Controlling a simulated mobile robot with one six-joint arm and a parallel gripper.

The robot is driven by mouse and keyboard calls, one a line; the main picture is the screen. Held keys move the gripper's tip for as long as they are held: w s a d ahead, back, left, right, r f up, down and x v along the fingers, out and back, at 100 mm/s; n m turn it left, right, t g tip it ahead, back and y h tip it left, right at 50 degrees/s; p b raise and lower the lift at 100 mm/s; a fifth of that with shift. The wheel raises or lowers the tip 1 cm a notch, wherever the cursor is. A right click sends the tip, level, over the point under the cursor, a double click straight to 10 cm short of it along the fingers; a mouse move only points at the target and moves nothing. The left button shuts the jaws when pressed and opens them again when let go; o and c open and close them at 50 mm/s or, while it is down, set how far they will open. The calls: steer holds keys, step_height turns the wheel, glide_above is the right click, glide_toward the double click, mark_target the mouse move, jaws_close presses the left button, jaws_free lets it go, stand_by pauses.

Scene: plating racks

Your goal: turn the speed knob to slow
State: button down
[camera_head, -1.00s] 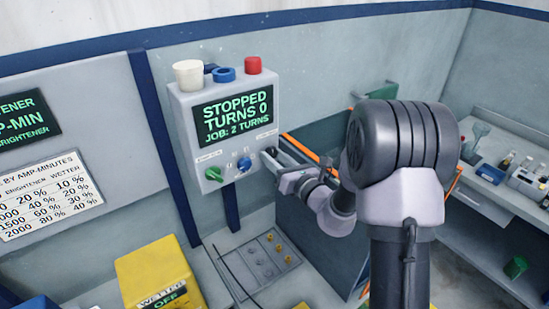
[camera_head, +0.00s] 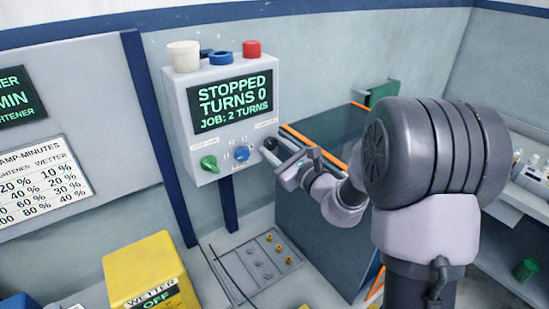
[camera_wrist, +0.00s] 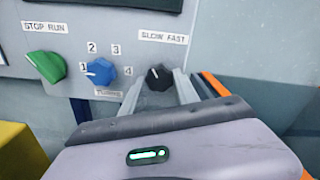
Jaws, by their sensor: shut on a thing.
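The black speed knob (camera_wrist: 158,77) sits under a SLOW/FAST label (camera_wrist: 163,37) on the grey control box (camera_head: 177,110). A small pale mark shows on its face, but I cannot tell its exact setting. My gripper (camera_wrist: 159,90) is shut on the knob, with one finger on each side of it. In the head view my gripper (camera_head: 277,153) reaches the box's lower right corner, and its fingers partly hide the knob. The box's screen (camera_head: 232,100) reads STOPPED, TURNS 0, JOB: 2 TURNS.
A green STOP/RUN knob (camera_wrist: 45,66) and a blue numbered knob (camera_wrist: 99,72) sit left of the speed knob. White, blue and red items stand on the box. A dark tank (camera_head: 310,220) with orange edging stands right; a yellow WETTER box (camera_head: 145,268) stands lower left.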

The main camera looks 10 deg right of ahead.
steer(key=n+b, duration=0.2)
steer(key=b, duration=0.1)
steer(key=n+b, duration=0.4)
steer(key=b, duration=0.1)
steer(key=shift+d+f+b, duration=0.1)
steer(key=shift+f+b, duration=0.2)
steer(key=shift+f, duration=0.05)
steer(key=n+b, duration=0.3)
steer(key=b, duration=0.2)
steer(key=shift+r+n+b, duration=0.15)
steer(key=shift+n+b, duration=0.15)
steer(key=shift+n, duration=0.1)
steer(key=shift+r+n+b, duration=0.15)
steer(key=shift+n+b, duration=0.45)
steer(key=shift+b, duration=0.2)
steer(key=shift+r, duration=0.15)
steer(key=c, duration=0.9)
jaws_free()
steer(key=p+v, duration=0.2)
steer(key=v, duration=1.5)
steer(key=shift+s+d, duration=0.15)
